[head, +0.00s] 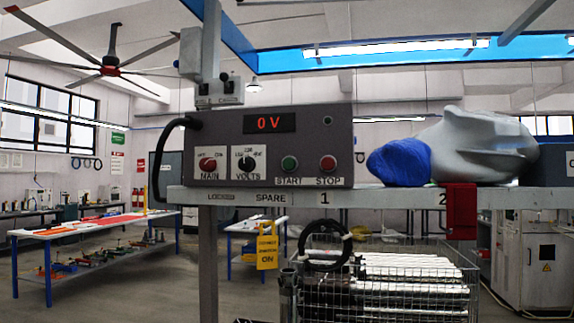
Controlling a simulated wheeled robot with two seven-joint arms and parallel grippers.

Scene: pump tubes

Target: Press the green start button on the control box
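The grey control box (225,135) stands on a shelf left of centre in the head view. Its green start button (289,163) is on the lower front, above the label START. A red stop button (327,163) is to its right, above the label STOP. The display (269,123) reads 0 V. A red MAIN knob (208,164) and a black VOLTS knob (246,163) are left of the green button. Neither of my grippers is in view, and nothing covers the button.
The shelf edge (350,196) runs below the box. A crumpled blue item (399,163) and a grey draped shape (470,145) lie right of it. A red tag (461,212) hangs at the edge. A wire basket (400,295) with several tubes stands below. A black cable loops at the box's left.

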